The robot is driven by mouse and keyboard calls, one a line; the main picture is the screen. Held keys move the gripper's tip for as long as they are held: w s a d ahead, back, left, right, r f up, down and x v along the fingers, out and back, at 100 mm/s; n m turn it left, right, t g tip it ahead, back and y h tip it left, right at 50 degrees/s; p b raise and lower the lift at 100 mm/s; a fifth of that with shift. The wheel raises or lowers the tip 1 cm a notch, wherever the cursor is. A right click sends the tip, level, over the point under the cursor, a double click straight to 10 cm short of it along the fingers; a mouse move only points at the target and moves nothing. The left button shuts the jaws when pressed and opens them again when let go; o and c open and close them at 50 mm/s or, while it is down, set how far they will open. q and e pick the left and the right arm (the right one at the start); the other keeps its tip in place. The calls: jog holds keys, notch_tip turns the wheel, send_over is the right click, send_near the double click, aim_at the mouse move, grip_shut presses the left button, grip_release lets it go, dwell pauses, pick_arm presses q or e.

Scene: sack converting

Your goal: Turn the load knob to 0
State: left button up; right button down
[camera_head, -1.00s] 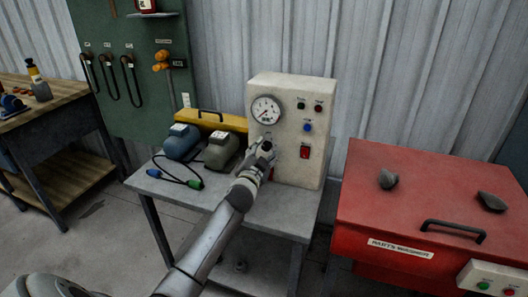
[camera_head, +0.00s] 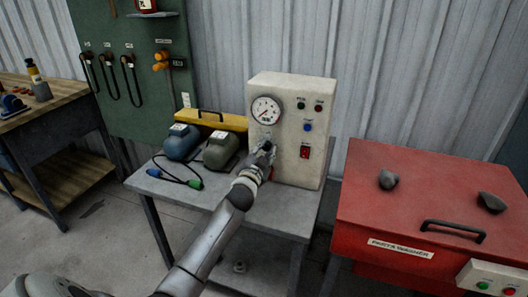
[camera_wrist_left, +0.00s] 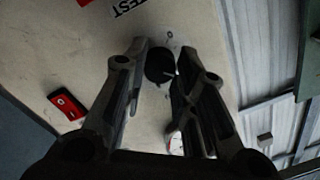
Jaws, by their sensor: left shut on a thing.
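The load knob (camera_wrist_left: 158,66) is a dark round knob on the pale front of the test box (camera_head: 290,125). In the left wrist view it sits between the two fingers of my left gripper (camera_wrist_left: 163,52), which is shut on it. A light mark shows on the knob's right side, and a small printed character, apparently a 0, is just above it. In the head view my left gripper (camera_head: 267,150) is at the box's lower left front and hides the knob. My right gripper is not in view.
The box has a dial gauge (camera_head: 265,110), small buttons and a red switch (camera_head: 305,152). Blue (camera_head: 181,143) and olive (camera_head: 221,150) motor-like units and a yellow case (camera_head: 211,121) share the grey table (camera_head: 222,196). A red parts washer (camera_head: 430,205) stands at the right.

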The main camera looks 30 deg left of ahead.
pick_arm(q)
jog(key=n+p, duration=0.2)
jog(key=n, duration=0.3)
jog(key=shift+r, duration=0.1)
jog(key=n+p, duration=0.2)
jog(key=n, duration=0.3)
jog(key=shift+p, duration=0.4)
jog(key=n+p, duration=0.1)
jog(key=n, duration=0.2)
jog(key=shift+n+g+h, duration=0.3)
jog(key=shift+h, duration=0.1)
jog(key=shift+n+h+p, duration=0.3)
jog(key=shift+n+p, duration=0.1)
jog(key=shift+n, duration=1.7)
jog(key=o, duration=1)
jog(key=shift+o, duration=0.2)
